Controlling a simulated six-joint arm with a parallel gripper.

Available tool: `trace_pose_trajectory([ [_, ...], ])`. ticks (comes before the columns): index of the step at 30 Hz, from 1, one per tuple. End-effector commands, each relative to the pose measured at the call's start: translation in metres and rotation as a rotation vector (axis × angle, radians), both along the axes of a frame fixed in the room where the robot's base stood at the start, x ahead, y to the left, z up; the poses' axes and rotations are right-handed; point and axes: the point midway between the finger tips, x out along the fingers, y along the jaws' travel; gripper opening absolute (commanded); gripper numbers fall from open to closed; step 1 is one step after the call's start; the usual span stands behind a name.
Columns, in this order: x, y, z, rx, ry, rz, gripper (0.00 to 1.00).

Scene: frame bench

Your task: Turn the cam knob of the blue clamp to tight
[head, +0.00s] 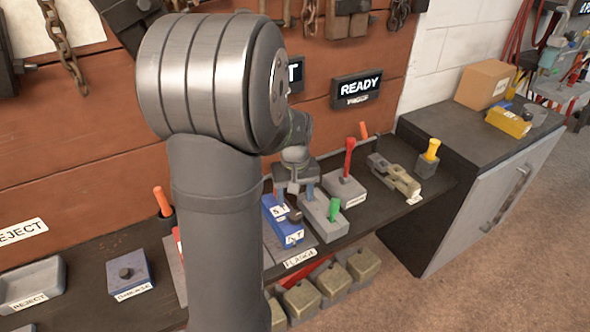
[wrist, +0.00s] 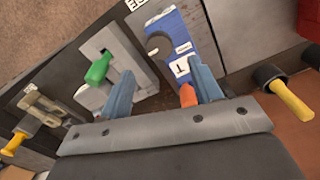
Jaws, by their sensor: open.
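The blue clamp (head: 283,222) lies on the dark bench just past my forearm, with white letter labels on its top. It also shows in the wrist view (wrist: 181,30), where one label reads T. Its dark round knob (wrist: 158,45) sits between the labels and the grey block; the knob's setting is not readable. My gripper (head: 297,190) is above the far end of the clamp. In the wrist view its two blue-grey fingers (wrist: 162,74) are apart with nothing held. The knob lies beyond the fingertips, and an orange tip (wrist: 188,95) shows by the right finger.
A grey block with a green handle (head: 334,209) stands right beside the clamp. A grey block with a red handle (head: 349,157), a metal toggle clamp (head: 396,178) and a yellow-handled piece (head: 431,152) stand farther right. A lit READY sign (head: 357,87) hangs behind.

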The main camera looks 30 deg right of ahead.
Motion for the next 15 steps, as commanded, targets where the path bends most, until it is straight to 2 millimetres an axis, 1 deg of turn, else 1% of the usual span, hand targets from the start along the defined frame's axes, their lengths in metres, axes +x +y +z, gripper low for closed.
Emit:
trace_pose_trajectory([
  [1, 0.000, 0.000, 0.014, -0.003, -0.004, 0.000, 0.59],
  [6, 0.001, 0.000, 0.054, -0.003, -0.004, 0.000, 0.59],
  [10, 0.000, 0.000, 0.078, -0.002, -0.003, 0.000, 0.59],
  [15, 0.000, 0.000, 0.095, -0.002, -0.002, 0.000, 0.59],
])
